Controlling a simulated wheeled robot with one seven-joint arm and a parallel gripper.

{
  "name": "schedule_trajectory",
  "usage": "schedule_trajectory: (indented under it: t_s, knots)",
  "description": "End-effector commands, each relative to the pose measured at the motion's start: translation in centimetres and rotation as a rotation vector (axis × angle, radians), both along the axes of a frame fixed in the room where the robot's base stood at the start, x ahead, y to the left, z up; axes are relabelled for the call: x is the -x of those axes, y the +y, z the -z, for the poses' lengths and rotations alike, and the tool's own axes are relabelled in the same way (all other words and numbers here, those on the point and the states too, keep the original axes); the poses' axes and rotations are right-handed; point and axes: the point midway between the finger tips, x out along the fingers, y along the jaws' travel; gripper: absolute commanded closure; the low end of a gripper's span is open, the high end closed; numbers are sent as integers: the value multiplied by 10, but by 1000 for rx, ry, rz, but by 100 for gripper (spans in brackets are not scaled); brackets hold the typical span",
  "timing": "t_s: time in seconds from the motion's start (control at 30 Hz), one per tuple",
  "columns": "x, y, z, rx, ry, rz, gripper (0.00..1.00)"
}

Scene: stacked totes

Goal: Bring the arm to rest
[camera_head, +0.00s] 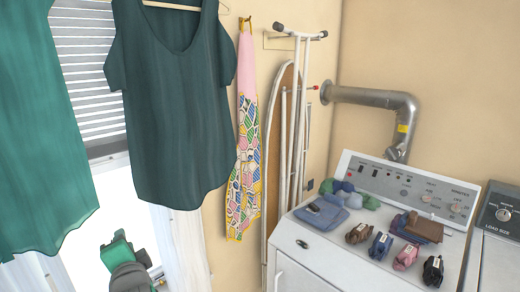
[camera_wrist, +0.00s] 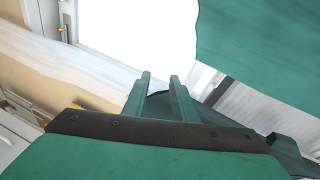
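My gripper (camera_wrist: 159,80) shows in the wrist view as two green fingers with a clear gap between their tips. Nothing is held between them; bright white window lies behind. In the head view, a green and dark grey part of my arm (camera_head: 118,252) shows at the lower left, in front of the bright window and below the hanging clothes. The fingers cannot be made out there.
A dark green top (camera_head: 180,110) and a green garment (camera_head: 35,140) hang at the left; green cloth (camera_wrist: 265,45) is close in the wrist view. A patterned apron (camera_head: 245,150) and ironing board (camera_head: 283,150) are on the wall. A white machine (camera_head: 315,245) holds folded cloths and several small items.

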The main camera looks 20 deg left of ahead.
Motion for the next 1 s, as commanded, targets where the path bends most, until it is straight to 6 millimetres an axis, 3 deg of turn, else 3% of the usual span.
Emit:
schedule_trajectory:
  t_s: [0.03, 0.1, 0.47, 0.73, 1.0]
  knots:
    - [-9, -13, 24, 22, -12, 21, 75]
    - [-19, -29, 48, 46, -41, 46, 75]
    - [-44, -129, 164, 192, -182, 171, 75]
    - [-32, -213, 236, 328, -278, 261, 75]
    - [6, -293, 291, 484, -363, 339, 75]
